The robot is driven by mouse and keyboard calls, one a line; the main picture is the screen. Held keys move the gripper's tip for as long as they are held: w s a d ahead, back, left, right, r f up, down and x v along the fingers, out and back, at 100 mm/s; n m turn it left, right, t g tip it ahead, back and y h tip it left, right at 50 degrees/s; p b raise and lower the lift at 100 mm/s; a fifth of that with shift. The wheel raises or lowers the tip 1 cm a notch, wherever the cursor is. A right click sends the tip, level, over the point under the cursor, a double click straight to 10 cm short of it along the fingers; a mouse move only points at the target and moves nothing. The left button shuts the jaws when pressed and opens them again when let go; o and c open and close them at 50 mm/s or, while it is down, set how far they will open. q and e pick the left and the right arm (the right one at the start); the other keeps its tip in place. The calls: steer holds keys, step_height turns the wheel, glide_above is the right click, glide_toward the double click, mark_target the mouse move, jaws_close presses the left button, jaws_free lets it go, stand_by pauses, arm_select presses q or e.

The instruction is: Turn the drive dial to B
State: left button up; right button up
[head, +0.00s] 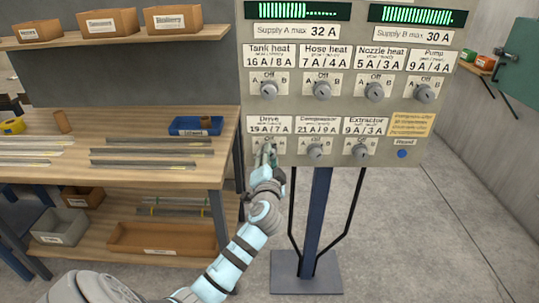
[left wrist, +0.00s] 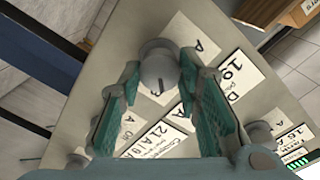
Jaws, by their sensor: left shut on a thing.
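The panel (head: 335,130) has a lower row of three dials. The drive dial is at the left, under the label "Drive 19A/7A" (head: 268,124). My left gripper (head: 268,154) reaches up from below and covers most of this dial in the head view. In the left wrist view the round grey drive dial (left wrist: 158,62) sits between the tips of the left fingers (left wrist: 158,78), which are shut on it. My right gripper is out of view.
The compressor dial (head: 316,151) and extractor dial (head: 361,151) are close to the right. Several more dials line the row above. A blue reset button (head: 402,154) is at lower right. A wooden workbench (head: 100,170) with strips stands to the left.

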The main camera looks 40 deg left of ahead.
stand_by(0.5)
arm_select(q)
steer(key=o, duration=1.1)
steer(key=shift+o, duration=0.2)
steer(key=v, duration=1.2)
steer(key=shift+w+d, duration=0.1)
